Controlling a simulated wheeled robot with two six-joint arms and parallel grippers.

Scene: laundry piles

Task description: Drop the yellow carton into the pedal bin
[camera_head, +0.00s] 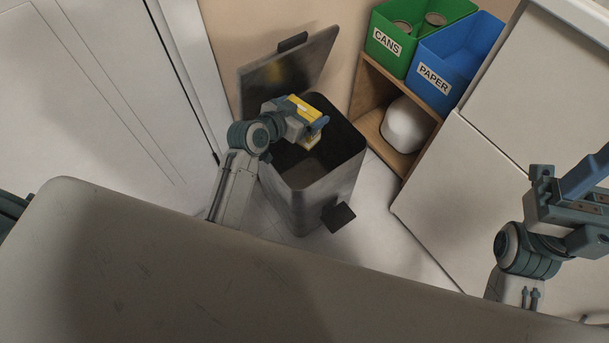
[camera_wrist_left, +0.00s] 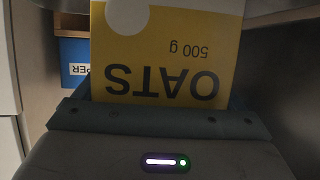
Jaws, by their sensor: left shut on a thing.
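The yellow carton (camera_head: 303,106), marked OATS 500 g, is held in my left gripper (camera_head: 318,130), which is shut on it. In the left wrist view the carton (camera_wrist_left: 165,70) fills the upper middle with its print upside down. The pedal bin (camera_head: 314,192) is dark grey, with its lid (camera_head: 287,72) raised and leaning back. The left gripper and carton are over the bin's open mouth; how deep they reach is hard to tell. My right gripper (camera_head: 583,178) is at the right edge, away from the bin; its fingertips are partly cut off.
A wooden shelf (camera_head: 368,95) right of the bin bears a green CANS box (camera_head: 409,58) with cans and a blue PAPER box (camera_head: 461,62). A white rounded object (camera_head: 404,125) sits inside the shelf. White cabinets stand at right; a grey surface (camera_head: 190,270) fills the foreground.

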